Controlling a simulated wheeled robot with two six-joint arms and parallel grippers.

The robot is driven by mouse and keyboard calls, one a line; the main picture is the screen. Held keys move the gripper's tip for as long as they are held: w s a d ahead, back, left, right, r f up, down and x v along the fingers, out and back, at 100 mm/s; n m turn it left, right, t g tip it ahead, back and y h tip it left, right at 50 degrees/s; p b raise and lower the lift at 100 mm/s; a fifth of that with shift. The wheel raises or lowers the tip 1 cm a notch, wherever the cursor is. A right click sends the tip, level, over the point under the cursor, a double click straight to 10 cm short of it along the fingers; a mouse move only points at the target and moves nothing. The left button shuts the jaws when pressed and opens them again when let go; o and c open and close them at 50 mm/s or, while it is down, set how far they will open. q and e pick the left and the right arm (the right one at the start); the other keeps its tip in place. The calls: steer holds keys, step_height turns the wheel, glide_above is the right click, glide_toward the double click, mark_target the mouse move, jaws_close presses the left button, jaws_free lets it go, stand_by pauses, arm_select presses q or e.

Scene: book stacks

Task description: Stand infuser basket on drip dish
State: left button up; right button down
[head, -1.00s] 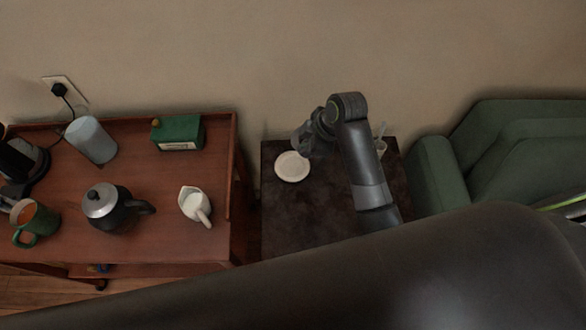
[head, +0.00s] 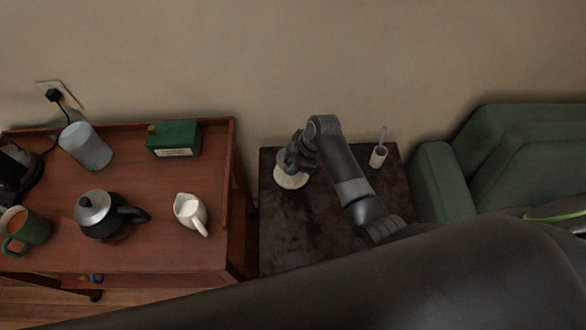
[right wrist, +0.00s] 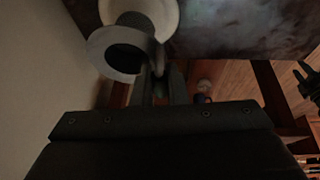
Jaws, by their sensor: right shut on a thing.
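The drip dish (head: 291,183), a round white dish, lies near the far left corner of the dark side table. My right gripper (head: 290,164) is over its back part and hides some of it. In the right wrist view, the fingers (right wrist: 154,82) are shut on the infuser basket (right wrist: 104,68), a grey cup with a wide flat rim and dark mouth. The basket's body overlaps the pale drip dish (right wrist: 170,14) beyond it. I cannot tell whether its bottom touches the dish. In the head view the basket is mostly hidden by the gripper. My left gripper is not in view.
The side table (head: 300,235) is clear in front. A small white cup with a stick (head: 378,155) stands at its back right. On the left, a wooden trolley (head: 140,180) holds a kettle (head: 100,214), white jug (head: 190,211) and green box (head: 174,139). A green armchair (head: 437,190) stands right.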

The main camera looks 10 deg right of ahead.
steer(key=shift+f, duration=1.55)
steer(key=shift+f, duration=0.1)
steer(key=c, duration=1.4)
jaws_free()
steer(key=shift+c, duration=0.2)
steer(key=shift+d+r, duration=0.2)
steer(key=shift+r, duration=0.4)
steer(key=p+v, duration=0.1)
steer(key=v, duration=1)
steer(key=shift+s, duration=0.1)
